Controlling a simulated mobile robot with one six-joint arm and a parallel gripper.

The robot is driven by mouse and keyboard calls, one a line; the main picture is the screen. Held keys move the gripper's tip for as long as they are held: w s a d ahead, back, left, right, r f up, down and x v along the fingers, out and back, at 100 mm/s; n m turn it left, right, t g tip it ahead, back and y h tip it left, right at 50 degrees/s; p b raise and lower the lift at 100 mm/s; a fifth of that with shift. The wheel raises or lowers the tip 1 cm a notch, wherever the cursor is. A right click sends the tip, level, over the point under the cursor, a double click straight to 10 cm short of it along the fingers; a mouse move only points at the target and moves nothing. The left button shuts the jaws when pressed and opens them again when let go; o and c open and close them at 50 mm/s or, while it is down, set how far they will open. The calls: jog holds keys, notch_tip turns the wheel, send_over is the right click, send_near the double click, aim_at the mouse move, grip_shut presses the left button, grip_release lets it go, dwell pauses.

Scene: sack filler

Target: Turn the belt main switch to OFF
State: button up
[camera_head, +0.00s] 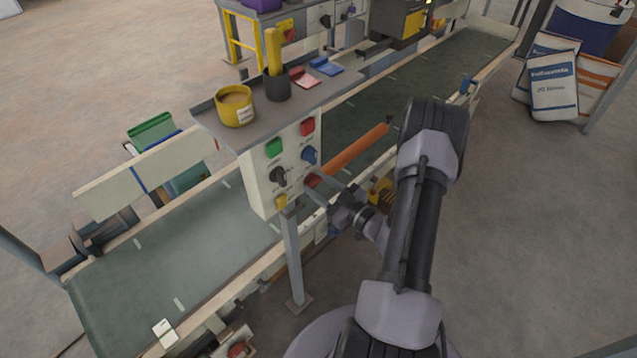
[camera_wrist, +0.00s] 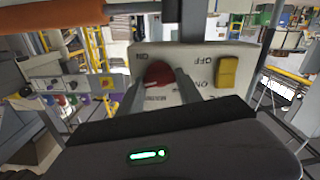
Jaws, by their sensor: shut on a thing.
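The off-white control panel (camera_head: 262,183) stands on a post beside the belt. It carries a green button (camera_head: 274,147), a red button (camera_head: 307,127), a black knob (camera_head: 279,177), a blue knob (camera_head: 309,155), a red knob (camera_head: 312,180) and a yellow knob (camera_head: 281,202). My gripper (camera_head: 319,188) is at the panel's lower right. In the wrist view my gripper (camera_wrist: 160,82) is shut on the red knob (camera_wrist: 158,74), one finger on each side. The yellow knob (camera_wrist: 228,71) is beside it, free. ON and OFF labels show upside down; I cannot read which names the belt main switch.
A shelf (camera_head: 330,88) above the panel holds a yellow mug (camera_head: 235,106), a dark cup (camera_head: 277,86) and small red and blue items. The conveyor belt (camera_head: 215,235) runs behind. An orange roller (camera_head: 355,149) is close to my gripper. Sacks (camera_head: 553,86) lean at right.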

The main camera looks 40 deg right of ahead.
jog(key=n+p, duration=0.1)
jog(key=n, duration=0.2)
jog(key=shift+a+n, duration=0.1)
jog(key=shift+n, duration=0.2)
jog(key=n, duration=0.4)
jog(key=shift+f+n, duration=0.1)
jog(key=shift+n, duration=0.2)
jog(key=n, duration=0.3)
jog(key=shift+a+f+n, duration=0.1)
jog(key=shift+n, duration=2)
jog(key=o, duration=1.4)
